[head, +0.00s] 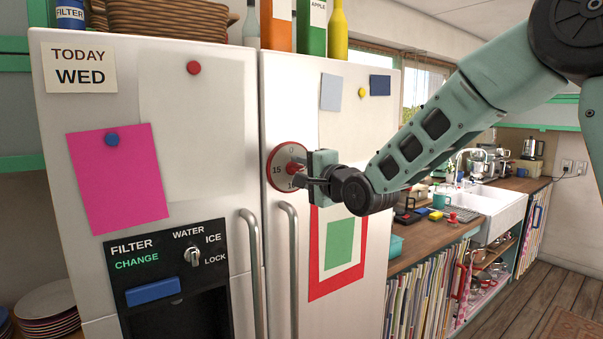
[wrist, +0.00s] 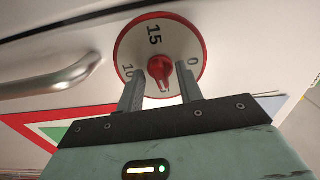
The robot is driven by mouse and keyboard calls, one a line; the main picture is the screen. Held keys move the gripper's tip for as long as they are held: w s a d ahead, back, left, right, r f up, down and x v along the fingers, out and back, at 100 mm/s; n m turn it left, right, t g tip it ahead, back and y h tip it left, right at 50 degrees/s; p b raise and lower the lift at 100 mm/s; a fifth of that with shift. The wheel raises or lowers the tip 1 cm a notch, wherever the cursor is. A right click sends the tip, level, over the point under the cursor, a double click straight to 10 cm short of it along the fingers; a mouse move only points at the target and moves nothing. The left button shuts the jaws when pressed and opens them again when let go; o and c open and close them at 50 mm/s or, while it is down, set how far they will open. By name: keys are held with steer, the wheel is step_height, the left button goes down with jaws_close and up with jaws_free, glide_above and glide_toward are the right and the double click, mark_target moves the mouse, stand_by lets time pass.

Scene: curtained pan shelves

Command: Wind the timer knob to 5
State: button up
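The timer (head: 281,167) is a round dial with a red rim and pale face on the fridge's right door. My gripper (wrist: 159,69) is open, one finger on each side of the knob, with visible gaps. In the head view my gripper (head: 303,172) hides the dial's right part and the knob.
Two vertical door handles (head: 290,270) stand below the dial; one handle (wrist: 50,80) is at left in the wrist view. A red-framed picture (head: 318,286) hangs below my gripper. A water dispenser (head: 170,290) is on the left door. A counter (head: 430,240) lies right.

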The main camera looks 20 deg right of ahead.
steer(key=shift+o, duration=0.3)
steer(key=o, duration=0.6)
steer(key=shift+s, duration=0.15)
stand_by(0.5)
steer(key=shift+w+d+f+b, duration=0.15)
steer(key=shift+w+b, duration=0.05)
steer(key=shift+b, duration=0.15)
steer(key=shift+r, duration=0.35)
stand_by(0.3)
steer(key=shift+f, duration=0.25)
steer(key=shift+s, duration=0.1)
